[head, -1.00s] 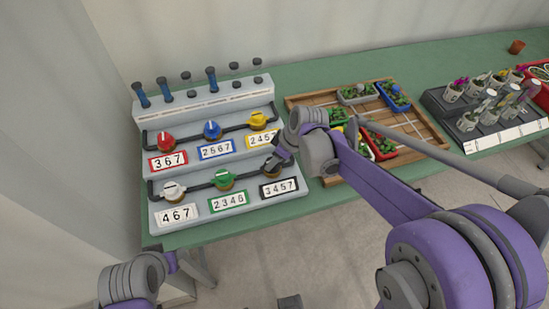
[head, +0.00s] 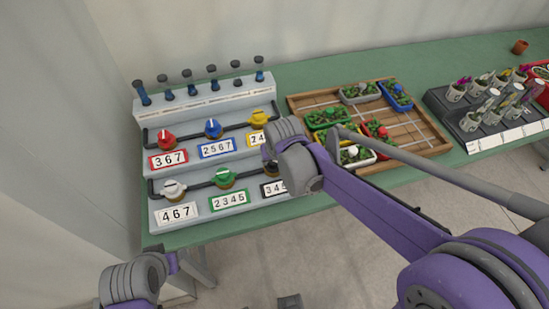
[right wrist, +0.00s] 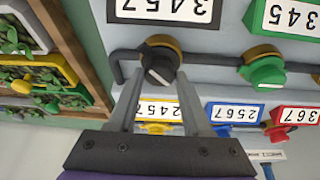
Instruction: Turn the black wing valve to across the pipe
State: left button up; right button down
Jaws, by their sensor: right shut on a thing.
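The handle's exact angle to the pipe is hard to tell. In the head view my right gripper (head: 270,157) hides this valve, and part of the black-framed label (head: 273,188) shows below. My left arm's end (head: 170,263) is low at the left, away from the panel; its fingers cannot be made out.
Red (head: 166,142), blue (head: 212,128), yellow (head: 259,117), white (head: 172,188) and green (head: 225,178) valves share the stepped panel. Several tubes (head: 212,80) stand along its top. A wooden tray (head: 430,140) of planters lies to the right.

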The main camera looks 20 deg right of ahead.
jog(key=m+h, duration=0.1)
jog(key=m, duration=0.3)
jog(key=shift+a+m+h, duration=0.2)
jog(key=shift+m+h, duration=0.1)
jog(key=shift+h, duration=0.1)
jog(key=shift+w+a+m+g+h, duration=0.1)
jog(key=shift+m+g+h, duration=0.5)
jog(key=shift+m, duration=1.3)
jog(key=shift+c, duration=1.7)
grip_release()
jog(key=shift+r, duration=0.1)
jog(key=v, duration=1)
jog(key=shift+r+p, duration=0.3)
jog(key=shift+p, duration=0.1)
